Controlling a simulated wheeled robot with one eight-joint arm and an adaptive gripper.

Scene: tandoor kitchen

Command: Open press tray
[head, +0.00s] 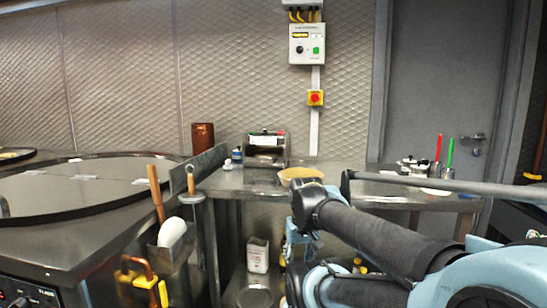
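A shallow tan bowl (300,174) is on the table behind my arm. A large round dark griddle (80,190) fills the left. A grey bar (440,184) crosses at right. A white control box (306,44) and red emergency button (315,97) are on the wall.

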